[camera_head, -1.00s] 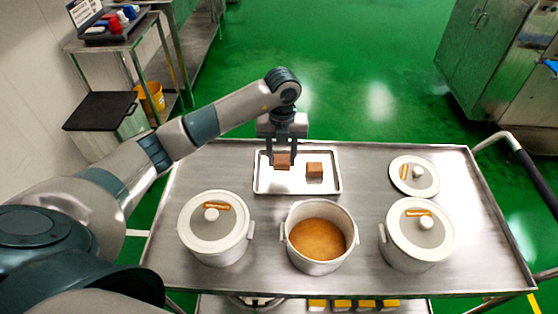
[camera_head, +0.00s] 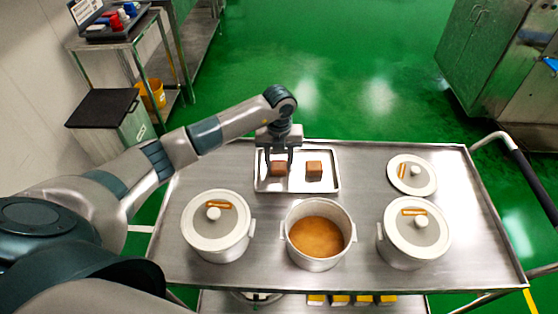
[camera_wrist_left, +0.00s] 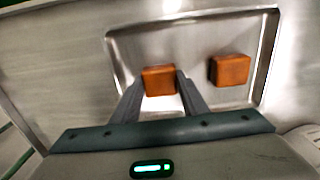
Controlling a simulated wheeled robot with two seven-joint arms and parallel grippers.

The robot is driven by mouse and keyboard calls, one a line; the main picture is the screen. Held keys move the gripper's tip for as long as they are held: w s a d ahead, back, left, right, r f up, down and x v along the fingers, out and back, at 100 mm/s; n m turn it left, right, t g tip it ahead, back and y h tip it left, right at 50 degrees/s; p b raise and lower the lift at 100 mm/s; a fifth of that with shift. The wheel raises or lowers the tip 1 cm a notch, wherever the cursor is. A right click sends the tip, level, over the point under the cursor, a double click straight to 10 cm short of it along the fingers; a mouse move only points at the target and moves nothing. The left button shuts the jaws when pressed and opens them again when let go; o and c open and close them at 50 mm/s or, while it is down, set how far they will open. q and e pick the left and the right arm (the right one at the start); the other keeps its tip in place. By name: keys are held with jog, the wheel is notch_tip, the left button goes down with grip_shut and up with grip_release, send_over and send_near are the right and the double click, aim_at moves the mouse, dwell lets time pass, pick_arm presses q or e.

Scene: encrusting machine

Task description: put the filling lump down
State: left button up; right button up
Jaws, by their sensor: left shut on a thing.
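A brown filling lump (camera_head: 279,169) is between the fingers of my left gripper (camera_head: 278,167), at the left part of a shallow metal tray (camera_head: 297,188). In the left wrist view the lump (camera_wrist_left: 159,80) shows between both fingertips. The lump is at or very close to the tray floor; I cannot tell whether it touches. A second brown lump (camera_head: 314,170) sits in the tray to the right, and also shows in the left wrist view (camera_wrist_left: 229,70). My right gripper is not in view.
An open pot with brown filling (camera_head: 319,237) stands in front of the tray. Lidded pots stand at left (camera_head: 217,228) and right (camera_head: 413,234). A loose lid (camera_head: 412,175) lies right of the tray. The cart top (camera_head: 365,170) is bare between tray and lid.

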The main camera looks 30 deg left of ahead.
aim_at(279, 165)
pick_arm(q)
jog(key=shift+f, duration=0.2)
jog(key=o, duration=1.1)
jog(key=shift+r, duration=0.25)
jog(key=shift+r+b, duration=2.35)
jog(key=shift+r, duration=3.6)
